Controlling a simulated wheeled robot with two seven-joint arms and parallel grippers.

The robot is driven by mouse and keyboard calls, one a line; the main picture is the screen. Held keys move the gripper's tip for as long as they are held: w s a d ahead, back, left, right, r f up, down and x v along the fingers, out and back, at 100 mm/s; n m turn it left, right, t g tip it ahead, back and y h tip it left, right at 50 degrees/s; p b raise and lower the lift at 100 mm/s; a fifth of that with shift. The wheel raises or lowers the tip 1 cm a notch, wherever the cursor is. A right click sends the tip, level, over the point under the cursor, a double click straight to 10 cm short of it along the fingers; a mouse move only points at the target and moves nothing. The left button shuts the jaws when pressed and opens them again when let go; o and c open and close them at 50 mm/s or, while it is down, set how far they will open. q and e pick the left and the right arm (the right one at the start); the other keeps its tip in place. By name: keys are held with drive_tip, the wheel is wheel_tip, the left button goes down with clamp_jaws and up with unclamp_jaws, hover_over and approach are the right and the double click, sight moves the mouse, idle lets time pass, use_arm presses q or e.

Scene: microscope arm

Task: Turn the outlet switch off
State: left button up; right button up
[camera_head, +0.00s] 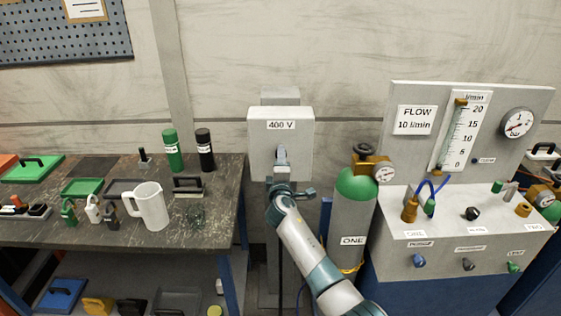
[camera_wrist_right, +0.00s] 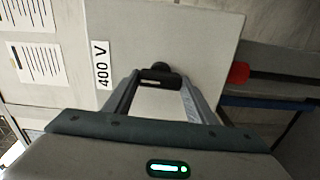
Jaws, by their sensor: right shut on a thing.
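The outlet switch box (camera_head: 294,132) is a light grey box marked 400 V, mounted on a post at the wall in the middle of the head view. Its face fills the wrist view (camera_wrist_right: 205,45), with the 400 V label on its left. A black switch handle (camera_wrist_right: 160,76) stands out from that face. My right gripper (camera_head: 281,158) reaches up to the front of the box; in the wrist view (camera_wrist_right: 160,85) its fingers stand either side of the black handle, shut on it. The handle is hidden behind my gripper in the head view. My left gripper is not in view.
A green-topped cylinder (camera_head: 354,222) marked ONE stands close to the right of my arm. A gas panel (camera_head: 455,240) is further right. A workbench (camera_head: 100,233) with a white jug (camera_head: 152,207) and padlocks is at left. A red fitting (camera_wrist_right: 238,73) shows beside the box.

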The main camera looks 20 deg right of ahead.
drive_tip(key=shift+n, duration=0.4)
drive_tip(key=o, duration=1.1)
drive_tip(key=shift+s, duration=0.1)
drive_tip(key=b+v, duration=0.3)
drive_tip(key=v, duration=1.4)
drive_tip(key=shift+r, duration=0.1)
